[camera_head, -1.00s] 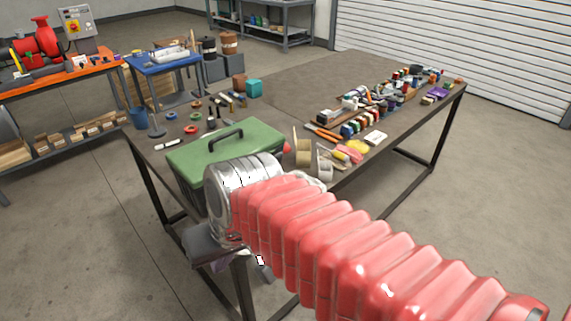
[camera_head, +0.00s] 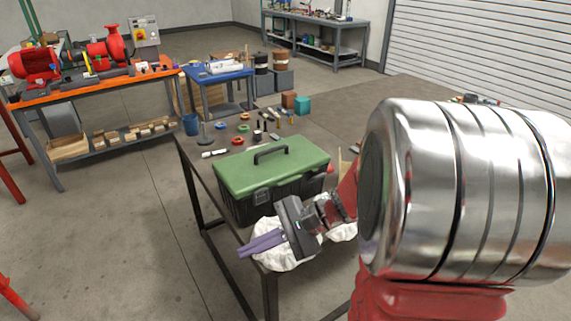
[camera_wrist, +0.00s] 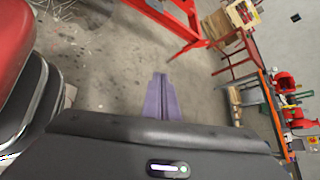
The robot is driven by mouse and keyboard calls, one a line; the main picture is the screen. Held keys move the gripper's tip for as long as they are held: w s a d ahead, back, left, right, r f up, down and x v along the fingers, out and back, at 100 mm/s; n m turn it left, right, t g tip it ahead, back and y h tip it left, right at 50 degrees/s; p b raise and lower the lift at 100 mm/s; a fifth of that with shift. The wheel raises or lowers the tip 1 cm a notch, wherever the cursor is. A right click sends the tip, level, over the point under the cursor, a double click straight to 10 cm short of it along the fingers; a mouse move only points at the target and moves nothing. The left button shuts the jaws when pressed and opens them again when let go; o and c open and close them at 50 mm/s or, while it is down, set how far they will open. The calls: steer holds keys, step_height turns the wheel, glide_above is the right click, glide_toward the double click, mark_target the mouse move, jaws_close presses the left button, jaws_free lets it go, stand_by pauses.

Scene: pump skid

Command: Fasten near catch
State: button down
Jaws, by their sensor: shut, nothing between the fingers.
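A toolbox with a green lid (camera_head: 270,160) and a black body (camera_head: 240,205) stands near the table's front corner. Its lid looks closed and its dark handle lies along the top. A small catch-like part (camera_head: 262,197) shows faintly on its near face; whether it is fastened I cannot tell. My gripper (camera_head: 242,250) has purple fingers, shut and empty, in front of the toolbox and apart from it. They point left, away from the toolbox. In the wrist view the closed fingers (camera_wrist: 160,82) show against the floor, and the toolbox is out of sight.
A white cloth (camera_head: 285,258) lies at the table's front, behind and below my gripper. Small tools and rings (camera_head: 243,128) lie behind the toolbox. My silver and red arm hides the table's right side. Open floor (camera_head: 120,225) lies left; an orange bench (camera_head: 100,85) stands beyond.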

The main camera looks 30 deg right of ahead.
mark_target(322, 176)
steer(key=w+d+f+m+t+h, duration=0.1)
steer(key=w+d+m+t, duration=0.3)
steer(key=d, duration=0.4)
steer(key=w+d+f+m+t, duration=0.1)
steer(key=d+m+t, duration=0.45)
steer(key=d, duration=0.25)
steer(key=s+d+f+m+t+h, duration=0.2)
steer(key=d+m+h, duration=0.2)
steer(key=d, duration=0.5)
steer(key=s+d+f+m+t+h, duration=0.2)
steer(key=d+m+h, duration=0.3)
steer(key=d, duration=0.4)
steer(key=shift+d+f+m+h, duration=0.15)
steer(key=shift+f+m+h, duration=0.15)
steer(key=shift+f+m, duration=0.5)
steer(key=w+r, duration=0.1)
steer(key=w, duration=1.2)
steer(key=shift+w+r, duration=0.2)
steer(key=shift+w, duration=0.2)
steer(key=shift+r, duration=0.2)
